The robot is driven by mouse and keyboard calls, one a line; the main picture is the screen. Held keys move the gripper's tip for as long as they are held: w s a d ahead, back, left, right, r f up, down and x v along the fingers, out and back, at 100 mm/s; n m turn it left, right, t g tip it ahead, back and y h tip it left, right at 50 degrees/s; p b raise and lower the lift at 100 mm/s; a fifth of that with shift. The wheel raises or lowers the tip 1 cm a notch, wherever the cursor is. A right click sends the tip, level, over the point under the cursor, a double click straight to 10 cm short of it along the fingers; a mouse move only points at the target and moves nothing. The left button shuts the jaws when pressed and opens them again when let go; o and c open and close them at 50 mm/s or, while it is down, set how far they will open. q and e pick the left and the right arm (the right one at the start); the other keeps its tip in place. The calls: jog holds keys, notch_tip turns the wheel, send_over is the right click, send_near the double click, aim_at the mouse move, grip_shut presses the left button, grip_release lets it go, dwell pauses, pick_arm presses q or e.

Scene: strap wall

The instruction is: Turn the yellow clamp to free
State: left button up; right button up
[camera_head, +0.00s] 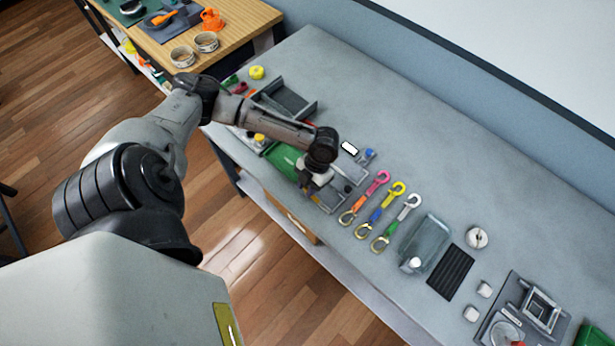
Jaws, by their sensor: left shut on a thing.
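My left arm comes in from the left and its gripper (313,188) points down at the grey fixtures near the front edge of the bench. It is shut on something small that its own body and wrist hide. I cannot make out a yellow clamp at the fingers. Three straps with hooks lie to the right of the gripper: a pink one (377,180), a yellow one (396,188) and a white one (411,202). A small yellow round thing (256,72) stands at the bench's far left end. My right gripper is not in view.
A grey tray (284,98) and a green mat or box (283,158) lie by my left forearm. A clear bin (425,243), a black ribbed pad (451,272) and a grey fixture (538,306) are to the right. The back of the grey bench (420,120) is clear.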

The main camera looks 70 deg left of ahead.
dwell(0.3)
pick_arm(q)
jog(key=o, duration=0.9)
jog(key=shift+r, duration=0.1)
jog(key=v, duration=1.3)
jog(key=shift+w+r, duration=0.2)
jog(key=shift+r, duration=0.05)
